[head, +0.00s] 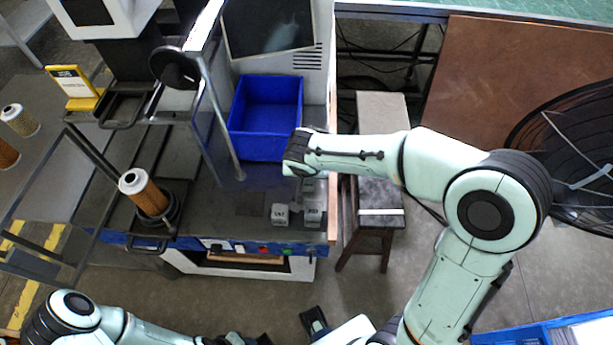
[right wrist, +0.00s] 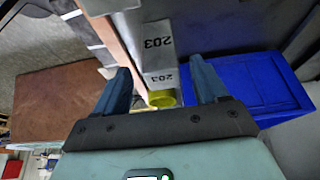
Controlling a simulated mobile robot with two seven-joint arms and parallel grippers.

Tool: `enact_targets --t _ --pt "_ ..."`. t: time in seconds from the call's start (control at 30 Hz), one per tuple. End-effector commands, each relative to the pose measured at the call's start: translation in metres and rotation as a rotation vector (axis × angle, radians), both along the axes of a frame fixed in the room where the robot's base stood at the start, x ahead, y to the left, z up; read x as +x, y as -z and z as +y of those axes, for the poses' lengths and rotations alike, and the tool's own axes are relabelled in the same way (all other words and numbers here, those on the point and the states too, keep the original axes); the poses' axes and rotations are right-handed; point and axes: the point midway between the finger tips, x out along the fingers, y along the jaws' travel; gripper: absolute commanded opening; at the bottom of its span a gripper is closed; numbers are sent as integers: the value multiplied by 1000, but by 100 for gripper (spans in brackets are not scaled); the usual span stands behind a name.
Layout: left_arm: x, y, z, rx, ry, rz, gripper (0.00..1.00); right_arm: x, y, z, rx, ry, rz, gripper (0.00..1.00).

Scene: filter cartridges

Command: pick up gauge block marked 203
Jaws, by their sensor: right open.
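The gauge block marked 203 (right wrist: 157,45) is a light grey block with dark digits on two faces, seen in the right wrist view. A yellow round part (right wrist: 162,98) shows at its near end. My right gripper (right wrist: 163,86) is open, with one blue finger on each side of the block's line and gaps to both. In the head view my right gripper (head: 298,153) is over the bench, above a group of small grey blocks (head: 312,216). Their marks are too small there to read surely. Dark parts of my left gripper (head: 245,340) show at the bottom edge, its jaws unclear.
A blue bin (head: 265,118) stands behind the blocks and also shows in the right wrist view (right wrist: 255,85). Another grey block (head: 281,214) sits left of the group. An orange filter cartridge (head: 146,193) stands on a holder to the left. A dark stool (head: 379,222) is right of the bench.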

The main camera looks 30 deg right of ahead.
Motion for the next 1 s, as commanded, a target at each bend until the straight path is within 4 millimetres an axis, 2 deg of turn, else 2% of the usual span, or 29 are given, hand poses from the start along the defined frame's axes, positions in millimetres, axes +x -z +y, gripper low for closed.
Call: enact_targets --t 0.17,0.43,0.73,0.93,0.97,1.0 --pt "1 -2 0 0 1 -1 43 5 12 -3 -2 0 3 72" --pt "3 -5 0 0 0 -3 43 19 46 -11 -2 -1 2 72" --pt "3 -5 0 0 0 -3 43 21 51 -12 0 0 -1 72" --pt "3 -5 0 0 0 -3 43 21 50 -11 0 0 -1 7" --pt "3 -5 0 0 0 -3 43 21 50 -12 0 0 -1 1" --pt "3 -5 0 0 0 -3 43 22 50 -11 1 -1 -3 1"
